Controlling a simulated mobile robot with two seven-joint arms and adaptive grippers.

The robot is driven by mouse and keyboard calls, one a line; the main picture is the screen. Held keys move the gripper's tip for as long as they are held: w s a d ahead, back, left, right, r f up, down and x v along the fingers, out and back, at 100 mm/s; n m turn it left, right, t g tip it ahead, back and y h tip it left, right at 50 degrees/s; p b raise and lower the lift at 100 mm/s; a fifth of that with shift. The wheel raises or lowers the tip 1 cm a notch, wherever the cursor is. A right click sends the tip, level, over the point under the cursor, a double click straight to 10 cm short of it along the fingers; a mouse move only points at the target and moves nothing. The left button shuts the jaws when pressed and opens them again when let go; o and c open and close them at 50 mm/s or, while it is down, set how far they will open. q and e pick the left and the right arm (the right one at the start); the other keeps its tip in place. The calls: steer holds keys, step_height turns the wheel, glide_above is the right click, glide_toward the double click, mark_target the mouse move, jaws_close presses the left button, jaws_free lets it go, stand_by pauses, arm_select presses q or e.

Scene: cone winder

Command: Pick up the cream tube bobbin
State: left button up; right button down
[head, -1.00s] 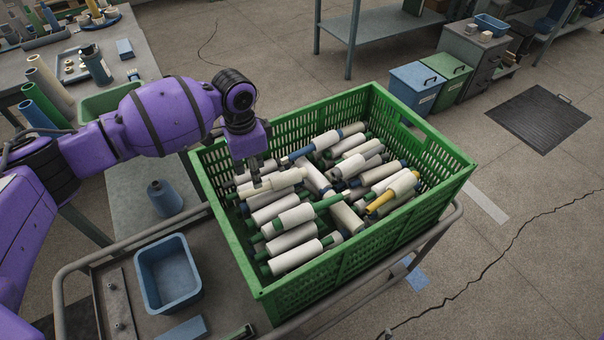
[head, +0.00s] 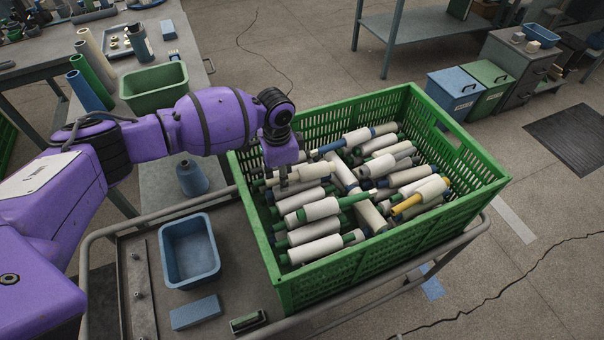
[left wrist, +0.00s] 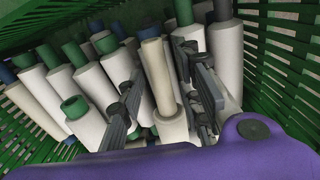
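The cream tube bobbin (left wrist: 160,80) has a bare cream tube end and a white yarn body. In the head view it lies on top of the pile, at the left side of the green crate (head: 365,262). My left gripper (head: 283,184) points down into the crate at this bobbin (head: 310,172). In the left wrist view the gripper (left wrist: 160,64) is open, with one finger on each side of the cream tube. Gaps show between the fingers and the tube. My right gripper is in neither view.
Several white bobbins with green, blue and yellow tubes (head: 408,204) crowd around it. The crate walls rise close to my gripper. A blue bin (head: 190,272) and a blue block (head: 195,312) are on the cart left of the crate. A green bin (head: 153,103) is behind.

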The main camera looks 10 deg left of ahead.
arm_select(q)
jaws_close()
steer(key=shift+r, duration=0.15)
